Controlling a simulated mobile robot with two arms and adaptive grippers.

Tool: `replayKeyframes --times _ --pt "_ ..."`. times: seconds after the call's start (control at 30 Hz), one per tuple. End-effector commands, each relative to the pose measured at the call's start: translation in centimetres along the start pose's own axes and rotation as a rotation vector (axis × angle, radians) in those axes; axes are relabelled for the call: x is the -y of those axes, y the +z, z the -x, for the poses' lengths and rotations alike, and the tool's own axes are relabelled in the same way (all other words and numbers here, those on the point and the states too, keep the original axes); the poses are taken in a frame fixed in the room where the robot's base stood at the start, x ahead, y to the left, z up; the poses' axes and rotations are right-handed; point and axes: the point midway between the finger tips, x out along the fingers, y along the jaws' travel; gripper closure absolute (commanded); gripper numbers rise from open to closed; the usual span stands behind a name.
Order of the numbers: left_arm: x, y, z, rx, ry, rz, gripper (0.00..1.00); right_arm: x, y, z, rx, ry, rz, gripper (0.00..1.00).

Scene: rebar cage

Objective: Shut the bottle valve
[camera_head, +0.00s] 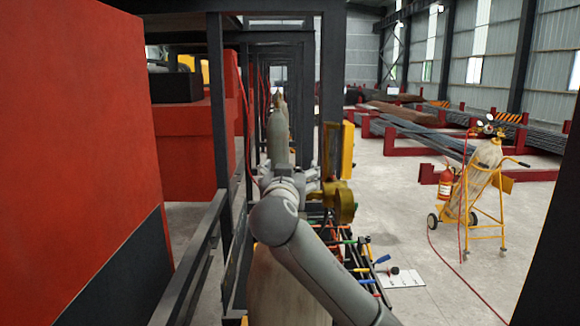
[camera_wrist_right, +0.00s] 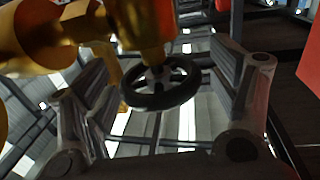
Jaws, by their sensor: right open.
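The brass valve (camera_head: 343,203) shows in the head view beyond my right arm, near the top of a beige bottle (camera_head: 285,295) partly covered by that arm. In the right wrist view the gold-coloured valve body (camera_wrist_right: 140,28) fills the upper part, and its dark spoked handwheel (camera_wrist_right: 160,101) shows in the middle. My right gripper (camera_wrist_right: 165,68) is open, with a ribbed finger on each side of the handwheel and visible gaps to both. In the head view my right gripper (camera_head: 312,180) is small and partly hidden beside the valve. My left gripper is out of view.
A large red block (camera_head: 75,150) stands close at left. A dark steel frame (camera_head: 329,80) rises behind the valve, near a yellow panel (camera_head: 347,150). A rack of coloured-handled tools (camera_head: 352,262) is below right. A gas-bottle cart (camera_head: 480,185) stands on open floor at right.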

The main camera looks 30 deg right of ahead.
Motion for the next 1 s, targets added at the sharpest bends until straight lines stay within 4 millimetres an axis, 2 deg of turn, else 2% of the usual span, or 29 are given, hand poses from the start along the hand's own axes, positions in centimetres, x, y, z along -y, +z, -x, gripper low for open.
replayKeyframes --times 0.3,0.67,1.0 --pt "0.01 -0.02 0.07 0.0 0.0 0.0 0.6 0.01 0.07 -0.22 0.0 0.0 0.001 0.2" --pt "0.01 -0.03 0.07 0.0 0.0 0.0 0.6 0.0 0.04 -0.2 0.0 0.0 0.001 0.65" --pt "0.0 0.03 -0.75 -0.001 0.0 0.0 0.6 0.12 0.22 -0.19 0.0 0.057 -0.002 0.65"
